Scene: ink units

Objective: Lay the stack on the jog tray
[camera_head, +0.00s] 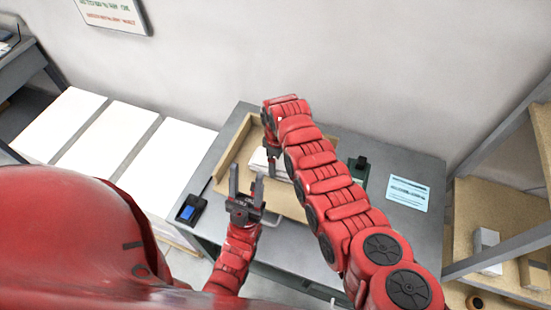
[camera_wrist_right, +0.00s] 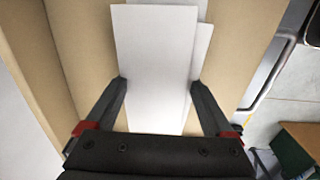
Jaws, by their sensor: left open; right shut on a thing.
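A tan jog tray (camera_head: 234,148) with raised walls sits on a grey table. A white paper stack (camera_head: 259,160) is over the tray floor, partly hidden by my right arm. In the right wrist view the stack (camera_wrist_right: 157,40) lies between the fingers of my right gripper (camera_wrist_right: 160,86), which is shut on its two side edges. More white paper (camera_wrist_right: 202,50) shows under it, offset to the right. I cannot tell whether the held stack touches what is below. In the head view my right gripper (camera_head: 272,162) points down into the tray. My left gripper (camera_head: 246,188) is open and empty at the tray's near side.
A device with a blue screen (camera_head: 189,210) is on the table's left corner. A dark green device (camera_head: 359,170) and a light blue card (camera_head: 408,193) are right of my right arm. White stacks (camera_head: 105,140) stand at the left. A shelf (camera_head: 510,215) stands at the right.

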